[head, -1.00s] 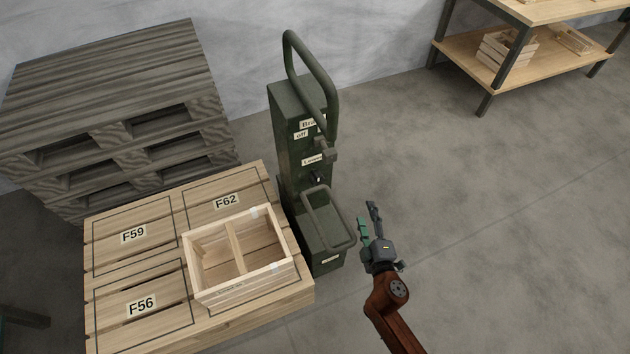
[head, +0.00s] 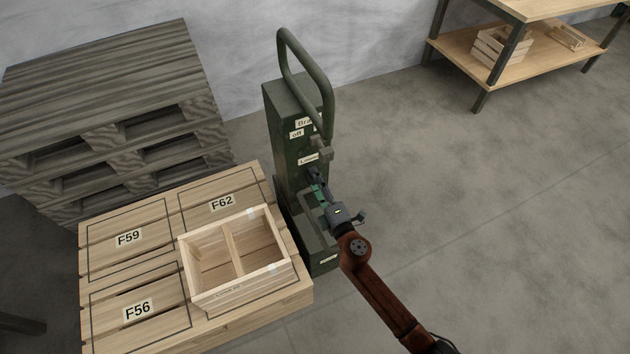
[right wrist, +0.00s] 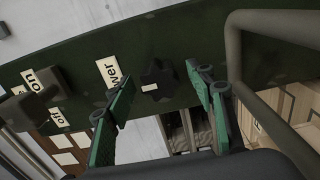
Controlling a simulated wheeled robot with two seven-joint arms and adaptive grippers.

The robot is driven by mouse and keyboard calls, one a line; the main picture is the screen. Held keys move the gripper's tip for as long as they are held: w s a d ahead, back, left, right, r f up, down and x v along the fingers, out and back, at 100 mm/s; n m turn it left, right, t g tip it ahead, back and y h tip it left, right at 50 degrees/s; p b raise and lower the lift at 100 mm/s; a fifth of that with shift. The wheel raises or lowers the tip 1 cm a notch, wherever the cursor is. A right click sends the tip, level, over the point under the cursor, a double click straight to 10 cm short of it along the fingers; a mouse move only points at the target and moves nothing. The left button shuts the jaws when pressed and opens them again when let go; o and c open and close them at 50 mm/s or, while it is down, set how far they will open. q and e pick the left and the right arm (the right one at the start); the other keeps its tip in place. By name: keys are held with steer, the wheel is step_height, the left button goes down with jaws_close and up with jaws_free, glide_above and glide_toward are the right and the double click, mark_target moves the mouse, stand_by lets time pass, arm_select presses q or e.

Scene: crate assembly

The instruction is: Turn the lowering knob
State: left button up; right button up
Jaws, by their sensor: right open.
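The lowering knob (right wrist: 158,80) is a dark, star-shaped knob with a small white mark, beside a label reading "...wer" on the dark green lifter (right wrist: 185,45). My right gripper (right wrist: 162,92) is open, with one green finger on each side of the knob in the right wrist view. I cannot tell whether the fingers touch it. In the head view my right gripper (head: 317,184) is at the front of the lifter column (head: 292,150), just below the label, and hides the knob. My left gripper is not in view.
Another handle (right wrist: 42,82) sits by the "on" and "off" labels. The lifter's bent tube (right wrist: 236,55) is close beside my right gripper. A pallet (head: 130,262) carrying a wooden crate (head: 238,286) stands left of the lifter. The floor to the right is clear.

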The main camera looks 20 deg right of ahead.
steer(key=shift+w, duration=0.15)
steer(key=shift+c, duration=0.4)
steer(key=c, duration=1.1)
steer(key=shift+o, duration=0.2)
